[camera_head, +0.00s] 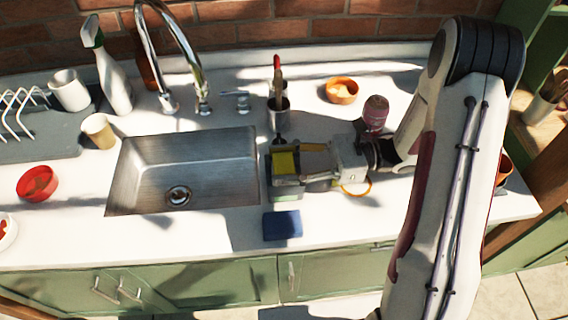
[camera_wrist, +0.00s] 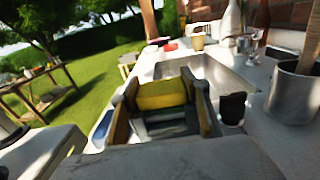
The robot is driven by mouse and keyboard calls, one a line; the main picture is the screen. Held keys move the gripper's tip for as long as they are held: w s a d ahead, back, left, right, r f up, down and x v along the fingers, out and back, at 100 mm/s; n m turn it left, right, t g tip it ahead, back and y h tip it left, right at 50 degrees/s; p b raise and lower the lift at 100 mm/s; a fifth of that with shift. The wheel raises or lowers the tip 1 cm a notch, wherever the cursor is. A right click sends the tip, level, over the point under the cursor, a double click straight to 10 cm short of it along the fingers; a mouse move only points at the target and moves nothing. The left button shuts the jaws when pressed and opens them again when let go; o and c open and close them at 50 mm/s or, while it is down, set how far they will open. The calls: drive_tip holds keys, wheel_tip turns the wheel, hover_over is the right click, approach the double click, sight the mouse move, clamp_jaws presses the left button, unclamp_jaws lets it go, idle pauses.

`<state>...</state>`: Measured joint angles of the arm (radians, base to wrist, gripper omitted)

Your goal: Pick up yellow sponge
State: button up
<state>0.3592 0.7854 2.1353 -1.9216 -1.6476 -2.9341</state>
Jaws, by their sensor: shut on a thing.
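The yellow sponge (camera_head: 284,163) is between the fingers of my gripper (camera_head: 284,168), just right of the sink. It also shows in the wrist view (camera_wrist: 162,95), with a finger of my gripper (camera_wrist: 160,115) on each side of it. My gripper is shut on the sponge. The fingers hide part of it in the head view. I cannot tell how far it is above the counter.
The steel sink (camera_head: 150,160) is left of my gripper. A blue sponge or cloth (camera_head: 282,226) lies in front of it. A metal cup with brushes (camera_head: 279,115) stands behind it. A wooden bowl (camera_head: 341,90) and a pinkish jar (camera_head: 376,112) are at the back right.

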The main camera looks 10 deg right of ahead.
sight(284, 163)
drive_tip(key=shift+r, duration=0.1)
drive_tip(key=shift+r, duration=4.9)
